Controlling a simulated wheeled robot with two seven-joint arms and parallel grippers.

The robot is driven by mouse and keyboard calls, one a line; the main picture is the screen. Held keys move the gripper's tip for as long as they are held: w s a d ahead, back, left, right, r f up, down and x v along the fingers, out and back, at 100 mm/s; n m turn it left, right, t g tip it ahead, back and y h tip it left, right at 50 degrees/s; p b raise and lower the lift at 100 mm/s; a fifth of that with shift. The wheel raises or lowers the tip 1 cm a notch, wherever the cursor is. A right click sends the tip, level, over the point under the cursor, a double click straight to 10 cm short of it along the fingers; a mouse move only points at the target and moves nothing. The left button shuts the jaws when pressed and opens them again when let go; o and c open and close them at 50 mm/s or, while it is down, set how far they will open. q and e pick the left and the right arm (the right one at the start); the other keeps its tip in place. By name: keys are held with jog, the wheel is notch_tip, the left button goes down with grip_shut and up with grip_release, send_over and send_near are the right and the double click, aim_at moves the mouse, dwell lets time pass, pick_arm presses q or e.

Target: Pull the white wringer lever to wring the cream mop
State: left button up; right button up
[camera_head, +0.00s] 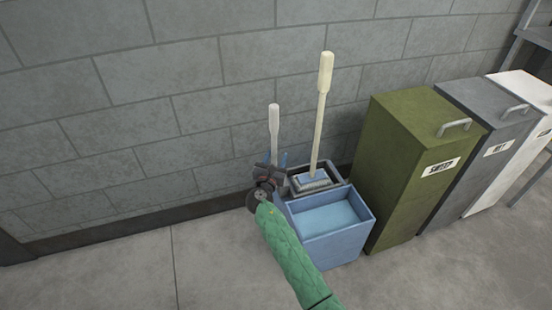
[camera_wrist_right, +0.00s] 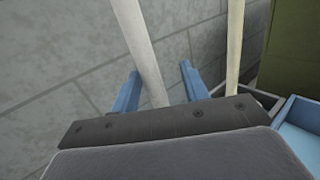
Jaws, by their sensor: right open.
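The white wringer lever (camera_head: 274,128) stands nearly upright at the left of the blue mop bucket (camera_head: 340,245). The cream mop (camera_head: 322,105) stands in the wringer (camera_head: 312,182) at the back of the bucket, its handle leaning slightly right. My right gripper (camera_head: 271,165) is at the lower part of the lever. In the right wrist view, its two blue fingers (camera_wrist_right: 157,88) are open, with the lever (camera_wrist_right: 142,50) between them and space on each side. The cream mop handle (camera_wrist_right: 233,45) is to the right of the fingers. My left gripper is not in view.
A green bin (camera_head: 400,180) marked SWEEP stands just right of the bucket. A grey bin (camera_head: 485,110) and a white bin (camera_head: 525,90) follow it. A grey block wall (camera_head: 150,90) is close behind. The floor (camera_head: 110,275) at left is clear.

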jog(key=v, duration=0.7)
jog(key=shift+s, duration=0.4)
jog(key=shift+a, duration=0.1)
